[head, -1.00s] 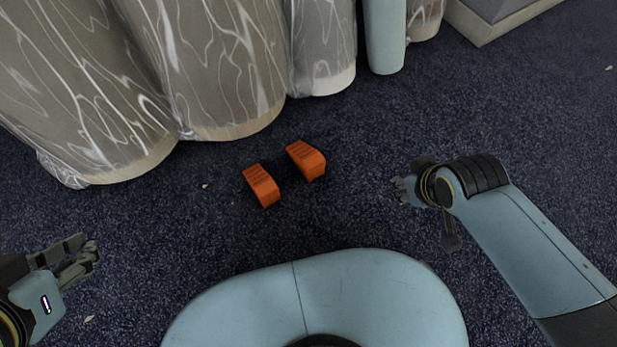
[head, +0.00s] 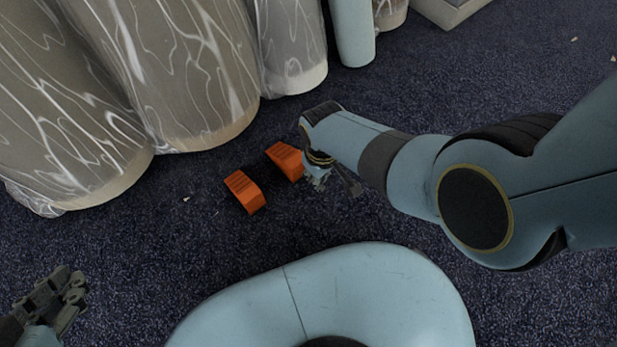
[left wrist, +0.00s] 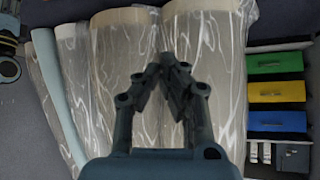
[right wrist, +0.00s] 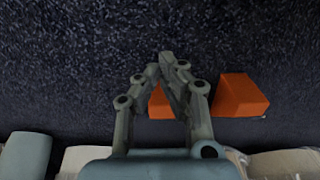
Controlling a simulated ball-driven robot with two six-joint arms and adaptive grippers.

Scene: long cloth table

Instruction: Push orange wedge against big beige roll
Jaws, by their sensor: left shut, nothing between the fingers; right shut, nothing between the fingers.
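Two orange wedges lie on the dark blue cloth: a nearer-left wedge (head: 244,191) and a farther-right wedge (head: 284,160). In the right wrist view one wedge (right wrist: 240,96) is clear and the other (right wrist: 158,103) is partly hidden behind the fingers. Big beige rolls in clear wrap, one (head: 75,120) at far left and one (head: 190,75) beside it, stand beyond the wedges, with a gap between. My right gripper (head: 335,188) is shut and empty, just right of the farther wedge; contact cannot be told. My left gripper (head: 80,285) is shut and empty at the lower left.
A smaller wrapped roll (head: 290,50) and a light blue roll (head: 352,30) continue the row rightward. A grey-edged box (head: 445,12) is at the top. Green (left wrist: 275,64), yellow (left wrist: 277,91) and blue (left wrist: 277,122) blocks show in the left wrist view. Cloth left of the wedges is mostly clear.

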